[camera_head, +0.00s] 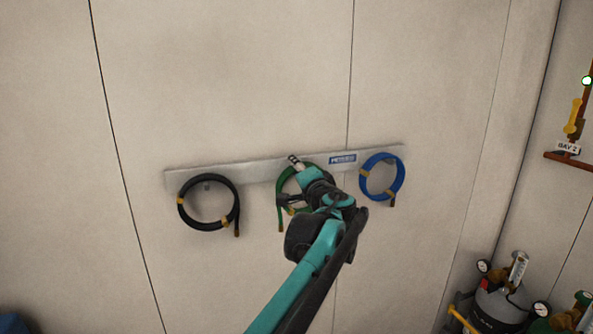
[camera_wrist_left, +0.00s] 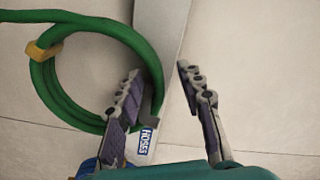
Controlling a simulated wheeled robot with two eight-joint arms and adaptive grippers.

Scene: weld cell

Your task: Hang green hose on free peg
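The green hose (camera_head: 283,186) is a coil at the middle of the wall rail (camera_head: 250,171), partly hidden behind my left gripper (camera_head: 291,178). In the left wrist view, the green coil (camera_wrist_left: 47,95) lies at the left, and its rail-side edge meets a grey peg (camera_wrist_left: 153,113). It appears to hang there. My left gripper (camera_wrist_left: 158,70) is open there, one finger over the coil's inside and the other beyond its outer edge. Neither finger is visibly closed on the hose. My right gripper is in neither view.
A black hose (camera_head: 182,212) hangs at the rail's left, with a small dark spot inside its loop. A blue hose (camera_head: 401,176) hangs at the right, near the "HOSES" label (camera_head: 342,159). Gas cylinders with gauges (camera_head: 497,305) stand at lower right. The surrounding wall is bare.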

